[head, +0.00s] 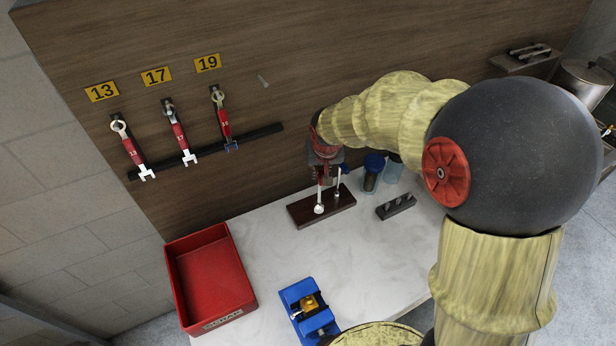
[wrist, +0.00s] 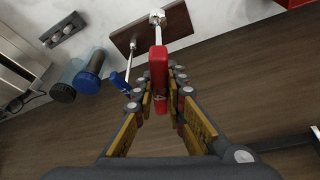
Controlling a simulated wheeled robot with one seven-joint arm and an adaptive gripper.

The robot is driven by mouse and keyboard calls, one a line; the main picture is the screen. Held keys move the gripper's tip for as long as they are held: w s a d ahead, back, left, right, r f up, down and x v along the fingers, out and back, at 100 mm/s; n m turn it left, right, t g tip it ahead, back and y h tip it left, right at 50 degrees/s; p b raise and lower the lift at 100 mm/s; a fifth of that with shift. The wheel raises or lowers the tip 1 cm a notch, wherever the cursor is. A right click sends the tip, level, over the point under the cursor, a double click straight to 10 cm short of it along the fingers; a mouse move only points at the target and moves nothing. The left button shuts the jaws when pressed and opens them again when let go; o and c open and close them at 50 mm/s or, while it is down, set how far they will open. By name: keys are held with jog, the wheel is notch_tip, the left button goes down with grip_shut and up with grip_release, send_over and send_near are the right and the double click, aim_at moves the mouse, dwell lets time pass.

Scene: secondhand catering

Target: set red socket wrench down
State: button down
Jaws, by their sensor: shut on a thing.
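The red socket wrench (wrist: 158,70) is in my gripper (wrist: 165,95), its red handle between the two fingers in the wrist view. Its bare metal shaft and round socket head (wrist: 157,16) point away from the gripper, over a dark brown wooden block (wrist: 178,26). In the head view my gripper (head: 324,165) is above the block (head: 341,208), and the wrench's shaft hangs down with its head (head: 319,209) at the block. I cannot tell whether the head touches the block or sits in it. My fingers partly hide the handle.
A blue-handled tool (wrist: 121,84) stands at the same block, close beside my gripper. A red tray (head: 207,272) and a blue vise (head: 308,310) are on the pale worktop. Wrenches (head: 178,134) hang on the wall.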

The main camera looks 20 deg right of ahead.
jog(key=w+a+f+p, duration=0.1)
jog(key=w+a+f, duration=0.1)
jog(key=w+f, duration=0.6)
notch_tip(320, 180, down, 2)
jog(key=shift+w+f, duration=0.15)
jog(key=shift+f, duration=0.1)
jog(key=c, duration=2.3)
grip_release()
jog(key=shift+f, duration=0.2)
jog(key=o, duration=0.4)
jog(key=shift+o, duration=0.4)
jog(key=shift+r, duration=0.2)
